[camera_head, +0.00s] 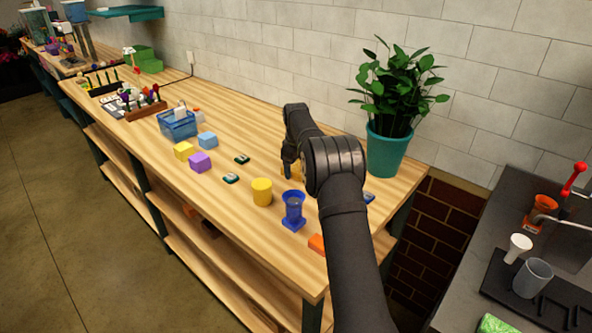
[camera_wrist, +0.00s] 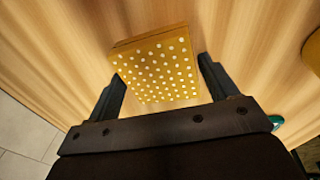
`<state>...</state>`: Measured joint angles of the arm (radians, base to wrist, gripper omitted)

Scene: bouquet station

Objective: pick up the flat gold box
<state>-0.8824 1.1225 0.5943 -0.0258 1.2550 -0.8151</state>
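The flat gold box (camera_wrist: 155,68) has white dots on its face and shows in the wrist view between the two fingers of my gripper (camera_wrist: 160,70). The fingers are spread, one at each side of the box, with a narrow gap at the right finger. The left finger is very close to the box edge, and I cannot tell if it touches. In the head view my gripper (camera_head: 289,167) points down over the bench. A small yellow-gold part (camera_head: 298,172) shows beside it, mostly hidden by my arm.
A potted plant (camera_head: 388,150) stands to the right of my gripper. An orange piece (camera_head: 317,243) lies near the front edge.

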